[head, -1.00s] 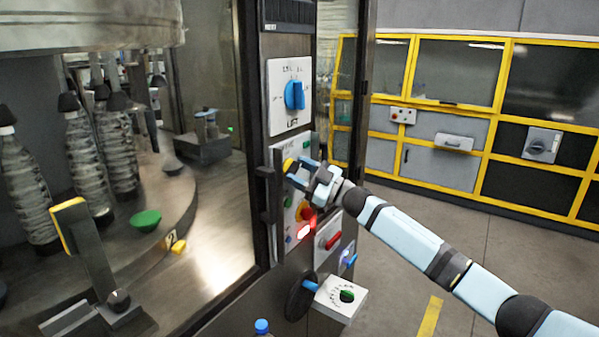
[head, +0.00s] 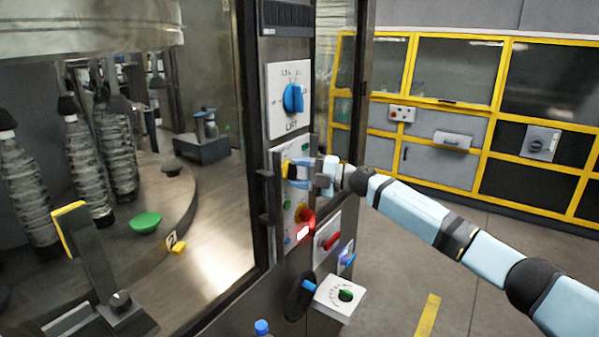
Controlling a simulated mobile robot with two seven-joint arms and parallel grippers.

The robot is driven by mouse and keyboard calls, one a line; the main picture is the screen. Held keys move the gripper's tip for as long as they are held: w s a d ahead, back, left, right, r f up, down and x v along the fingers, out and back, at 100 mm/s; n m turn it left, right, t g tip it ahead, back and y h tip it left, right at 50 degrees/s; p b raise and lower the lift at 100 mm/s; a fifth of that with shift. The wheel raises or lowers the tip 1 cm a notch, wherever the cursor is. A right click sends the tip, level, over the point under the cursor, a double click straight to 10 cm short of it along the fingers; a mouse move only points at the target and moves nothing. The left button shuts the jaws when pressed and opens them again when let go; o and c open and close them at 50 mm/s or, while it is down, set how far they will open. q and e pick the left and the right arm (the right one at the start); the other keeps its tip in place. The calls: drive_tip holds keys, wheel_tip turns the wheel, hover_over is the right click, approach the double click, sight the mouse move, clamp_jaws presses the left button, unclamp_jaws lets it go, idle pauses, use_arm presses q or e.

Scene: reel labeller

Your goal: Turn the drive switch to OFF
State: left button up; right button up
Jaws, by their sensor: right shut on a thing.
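The drive switch (head: 287,169) is a small yellow part at the top left of a pale control panel (head: 294,209) on the machine's post. My right gripper (head: 298,172) reaches it from the right, with its blue fingers above and below the switch, shut on it. The fingers hide most of the switch and some of the panel lettering, so I cannot read its setting. My left gripper is out of view.
A blue LIFT knob (head: 293,97) sits above on its own plate. Below are a red lit button (head: 303,231), a red-handled switch (head: 330,241) and a dial box (head: 341,297). A dark upright handle (head: 265,200) stands close left. Open floor lies to the right.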

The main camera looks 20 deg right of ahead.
drive_tip(key=shift+n, duration=0.6)
drive_tip(key=shift+h, duration=0.3)
drive_tip(key=o, duration=0.9)
drive_tip(key=shift+o, duration=0.2)
drive_tip(key=shift+d, duration=0.15)
drive_tip(key=b+v, duration=0.2)
drive_tip(key=v, duration=1.1)
drive_tip(key=shift+d+r+b, duration=0.2)
drive_tip(key=shift+d+b, duration=0.1)
drive_tip(key=shift+d, duration=0.05)
